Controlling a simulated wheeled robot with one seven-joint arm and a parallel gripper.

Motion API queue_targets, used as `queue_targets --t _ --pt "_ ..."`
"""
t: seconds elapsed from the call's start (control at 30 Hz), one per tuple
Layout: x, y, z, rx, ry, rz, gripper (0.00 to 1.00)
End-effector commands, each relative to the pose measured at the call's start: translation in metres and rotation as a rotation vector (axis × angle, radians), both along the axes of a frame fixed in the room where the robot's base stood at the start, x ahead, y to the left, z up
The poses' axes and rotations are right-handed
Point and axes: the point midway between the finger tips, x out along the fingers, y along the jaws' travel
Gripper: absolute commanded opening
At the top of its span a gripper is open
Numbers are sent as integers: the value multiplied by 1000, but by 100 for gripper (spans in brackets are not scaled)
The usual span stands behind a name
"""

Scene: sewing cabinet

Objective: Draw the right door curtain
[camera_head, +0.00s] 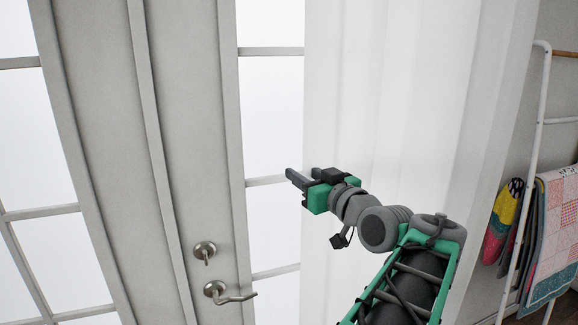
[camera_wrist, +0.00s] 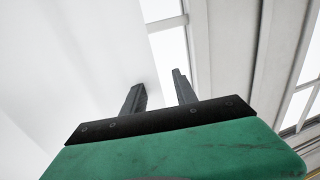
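The white right door curtain (camera_head: 400,85) hangs over the right part of the right glass door (camera_head: 270,120), and its left edge leaves a strip of panes bare. In the wrist view the curtain (camera_wrist: 65,70) fills the left side. My gripper (camera_head: 291,173) is in front of the bare panes, just left of the curtain's edge in the head view. In the wrist view my gripper (camera_wrist: 158,84) has its two fingers apart. The left finger overlaps the curtain's edge and the right one is over the door. I see no cloth clearly pinched; whether a finger touches the curtain cannot be told.
A door handle (camera_head: 230,295) and a lock knob (camera_head: 204,250) stick out from the door frame at lower left. A white ladder rack (camera_head: 530,150) with hanging fabrics (camera_head: 556,230) stands at right.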

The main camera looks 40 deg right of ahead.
Motion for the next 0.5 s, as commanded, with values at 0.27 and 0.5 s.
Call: queue_targets --t 0.27,0.5 --pt "32 -4 0 -1 1 4 34" --pt "32 -4 -1 -1 1 3 31"
